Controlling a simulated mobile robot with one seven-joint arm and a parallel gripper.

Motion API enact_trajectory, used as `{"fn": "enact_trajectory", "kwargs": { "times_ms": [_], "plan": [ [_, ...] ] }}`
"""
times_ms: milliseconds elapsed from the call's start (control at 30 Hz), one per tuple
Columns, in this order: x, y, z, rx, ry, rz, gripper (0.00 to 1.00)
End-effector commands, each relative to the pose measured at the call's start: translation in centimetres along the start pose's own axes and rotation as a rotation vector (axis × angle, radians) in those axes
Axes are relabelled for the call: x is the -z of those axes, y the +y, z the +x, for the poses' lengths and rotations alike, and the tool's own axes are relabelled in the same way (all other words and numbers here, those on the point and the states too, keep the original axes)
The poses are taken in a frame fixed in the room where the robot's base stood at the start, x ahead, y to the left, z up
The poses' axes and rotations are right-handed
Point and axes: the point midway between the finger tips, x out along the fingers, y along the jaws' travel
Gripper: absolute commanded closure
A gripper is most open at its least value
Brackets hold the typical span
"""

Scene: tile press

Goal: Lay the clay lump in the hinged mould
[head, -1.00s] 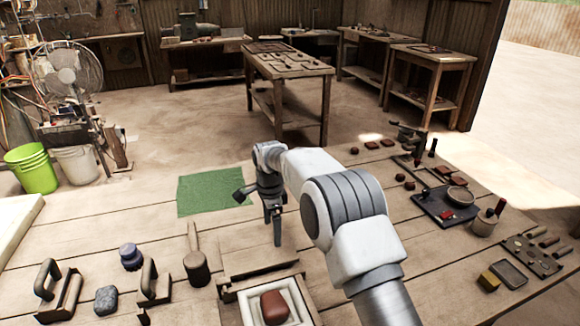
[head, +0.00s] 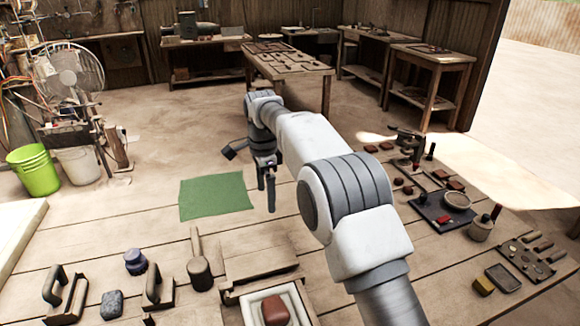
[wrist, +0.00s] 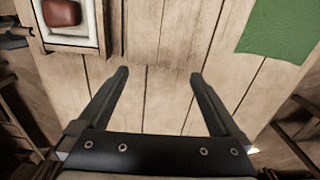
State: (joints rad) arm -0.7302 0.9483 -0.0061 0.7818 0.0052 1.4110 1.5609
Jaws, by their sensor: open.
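The clay lump (head: 275,309) is reddish brown and lies inside the hinged mould (head: 248,302), a wooden box with a pale lining, at the bottom middle of the head view. The mould's lid (head: 258,262) lies open behind it. In the wrist view the clay lump (wrist: 62,12) sits in the mould's pale cavity at the top left, partly cut off by the frame edge. My gripper (head: 266,190) is open and empty, raised over the table beyond the mould. In the wrist view its two fingers (wrist: 158,75) stand wide apart over bare boards.
A green cloth (head: 216,196) lies left of my gripper. A wooden mallet (head: 199,265), a dark blue knob (head: 135,262), a grey stone-like block (head: 112,304) and handled tools stand left of the mould. A dark tray (head: 440,212) and small clay pieces lie at the right.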

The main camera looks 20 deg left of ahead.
Motion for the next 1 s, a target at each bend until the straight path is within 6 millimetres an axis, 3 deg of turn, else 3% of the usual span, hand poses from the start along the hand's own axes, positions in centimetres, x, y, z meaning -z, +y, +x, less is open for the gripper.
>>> {"fn": "enact_trajectory", "kwargs": {
  "times_ms": [200,400,833,1000],
  "plan": [
    [2.7,1.4,-3.6,0.028,0.002,-0.041,0.00],
    [4.4,2.5,-5.7,0.046,0.005,-0.075,0.00],
    [5.8,3.6,-7.5,0.063,0.010,-0.103,0.00],
    [8.7,6.3,-11.3,0.097,0.022,-0.152,0.00]
  ]
}}
